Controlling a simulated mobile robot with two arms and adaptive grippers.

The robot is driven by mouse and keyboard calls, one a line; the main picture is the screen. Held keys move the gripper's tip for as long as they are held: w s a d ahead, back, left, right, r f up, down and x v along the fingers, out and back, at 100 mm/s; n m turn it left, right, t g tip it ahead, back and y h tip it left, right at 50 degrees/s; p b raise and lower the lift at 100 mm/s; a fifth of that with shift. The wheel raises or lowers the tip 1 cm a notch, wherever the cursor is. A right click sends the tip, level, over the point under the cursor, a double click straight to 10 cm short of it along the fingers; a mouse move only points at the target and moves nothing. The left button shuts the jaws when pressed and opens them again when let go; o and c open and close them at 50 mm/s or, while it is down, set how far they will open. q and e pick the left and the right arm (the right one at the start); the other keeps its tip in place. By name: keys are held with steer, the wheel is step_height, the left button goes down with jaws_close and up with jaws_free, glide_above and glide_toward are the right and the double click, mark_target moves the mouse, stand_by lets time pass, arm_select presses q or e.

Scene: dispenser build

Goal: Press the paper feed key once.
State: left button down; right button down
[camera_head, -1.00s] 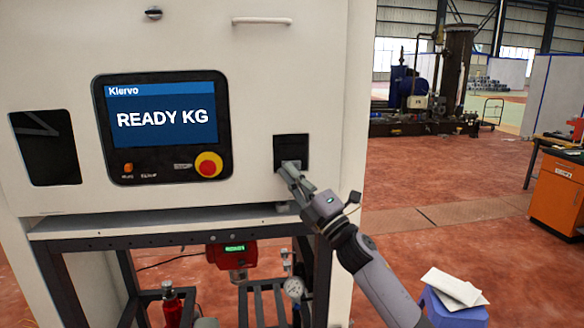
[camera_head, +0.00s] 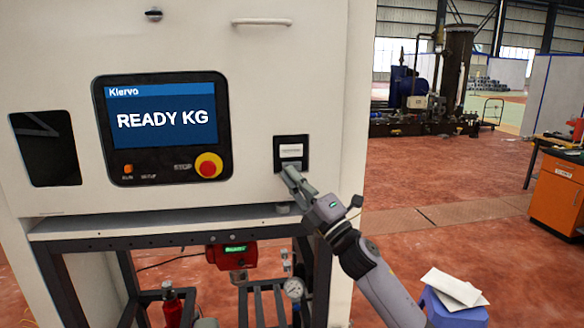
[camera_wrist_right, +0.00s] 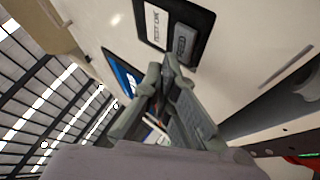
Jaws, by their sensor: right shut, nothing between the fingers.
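The small black printer panel (camera_head: 279,155) is set in the cream machine front, right of the display. A white paper slip (camera_head: 291,150) shows in it. In the right wrist view the slip (camera_wrist_right: 156,25) carries printing that looks like "TEST OK". The grey paper feed key (camera_wrist_right: 185,43) is beside the slip in that view. My right gripper (camera_head: 289,174) is shut and empty, its tips at the panel's lower edge. In the wrist view the fingers (camera_wrist_right: 165,75) appear just short of the key, with a small gap. My left gripper is not seen.
The display (camera_head: 162,117) reads "READY KG". A red stop button (camera_head: 208,165) with a yellow surround is left of the panel. A ledge (camera_head: 170,222) runs below. A purple stool (camera_head: 452,312) with white sheets and an orange cabinet (camera_head: 556,195) stand right.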

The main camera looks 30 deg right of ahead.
steer(key=s, duration=0.1)
steer(key=s+a, duration=0.1)
steer(key=s, duration=0.2)
steer(key=shift+s+a+p, duration=0.3)
stand_by(0.8)
